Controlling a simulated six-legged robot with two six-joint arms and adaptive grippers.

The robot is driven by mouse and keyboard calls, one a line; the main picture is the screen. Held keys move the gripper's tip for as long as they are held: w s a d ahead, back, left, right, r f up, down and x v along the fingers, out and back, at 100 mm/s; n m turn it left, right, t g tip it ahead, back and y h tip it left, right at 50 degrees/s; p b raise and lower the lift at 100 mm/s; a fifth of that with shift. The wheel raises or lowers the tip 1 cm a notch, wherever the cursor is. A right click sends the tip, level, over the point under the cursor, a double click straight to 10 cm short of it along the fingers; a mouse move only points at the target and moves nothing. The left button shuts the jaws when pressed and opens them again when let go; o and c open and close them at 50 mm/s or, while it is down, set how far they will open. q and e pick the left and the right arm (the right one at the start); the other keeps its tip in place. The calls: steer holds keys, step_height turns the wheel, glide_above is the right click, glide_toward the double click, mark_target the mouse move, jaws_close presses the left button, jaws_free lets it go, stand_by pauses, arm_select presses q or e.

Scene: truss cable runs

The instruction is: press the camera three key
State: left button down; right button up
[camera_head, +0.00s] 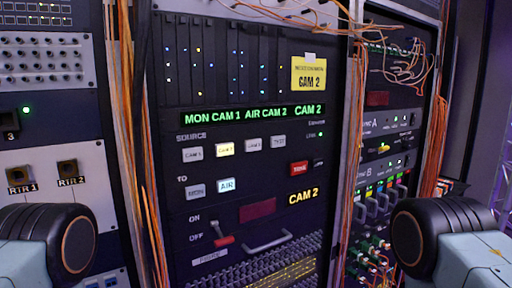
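The camera three key (252,145) is the third small key in the SOURCE row of the rack panel. It is pale and unlit, and its tiny label is hard to read. To its left are an unlit camera one key (192,154) and a camera two key (225,149) glowing yellow. A fourth pale key (278,141) is to its right. Below, in the TO row, the MON key (196,192) is unlit and the AIR key (226,185) is lit. Links of both my arms show at the lower corners, but neither gripper is in view.
A red TAKE key (299,168) sits right of the rows. The display (252,115) reads MON CAM 1, AIR CAM 2, CAM 2. A yellow note (309,74) says CAM 2. Orange cables (130,130) hang at both sides.

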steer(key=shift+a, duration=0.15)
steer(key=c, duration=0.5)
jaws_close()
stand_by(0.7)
